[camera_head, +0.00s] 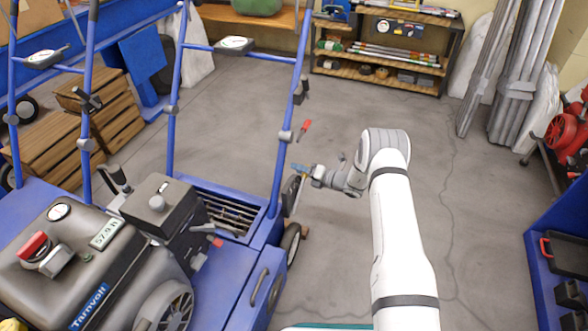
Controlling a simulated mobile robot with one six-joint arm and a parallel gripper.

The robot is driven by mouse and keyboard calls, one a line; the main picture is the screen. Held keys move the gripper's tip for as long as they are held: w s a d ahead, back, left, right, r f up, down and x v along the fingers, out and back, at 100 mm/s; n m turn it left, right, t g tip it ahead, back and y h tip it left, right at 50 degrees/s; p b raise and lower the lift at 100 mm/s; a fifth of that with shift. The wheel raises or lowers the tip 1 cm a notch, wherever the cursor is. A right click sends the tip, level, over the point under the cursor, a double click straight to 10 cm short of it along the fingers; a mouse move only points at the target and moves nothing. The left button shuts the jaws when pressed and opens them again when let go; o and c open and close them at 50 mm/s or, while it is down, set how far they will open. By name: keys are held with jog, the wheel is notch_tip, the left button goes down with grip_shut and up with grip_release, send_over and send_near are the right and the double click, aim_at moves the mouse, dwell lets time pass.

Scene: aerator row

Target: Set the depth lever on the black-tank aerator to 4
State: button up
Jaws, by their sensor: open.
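The aerator in front is blue, with a dark grey-black tank (95,245) under a red cap (33,246). A lever with a red grip (304,128) stands at the right side of this machine, close to the blue handle upright. Its lower part and any depth numbers cannot be made out. My gripper (299,168) is open, just below the red grip and right of the upright. It looks apart from the red grip; whether it touches the lever lower down cannot be told.
A wheel (290,242) is below my gripper. Another blue handle frame (83,130) and wooden crates (118,115) are at left. A shelf (380,50) stands at the back, with metal posts (497,75) at right. The concrete floor (470,220) right of my arm is clear.

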jog(key=shift+d, duration=0.15)
jog(key=p+v, duration=0.2)
jog(key=v, duration=0.5)
jog(key=shift+s+d+p, duration=0.2)
jog(key=shift+d+p, duration=0.1)
jog(key=shift+r, duration=0.1)
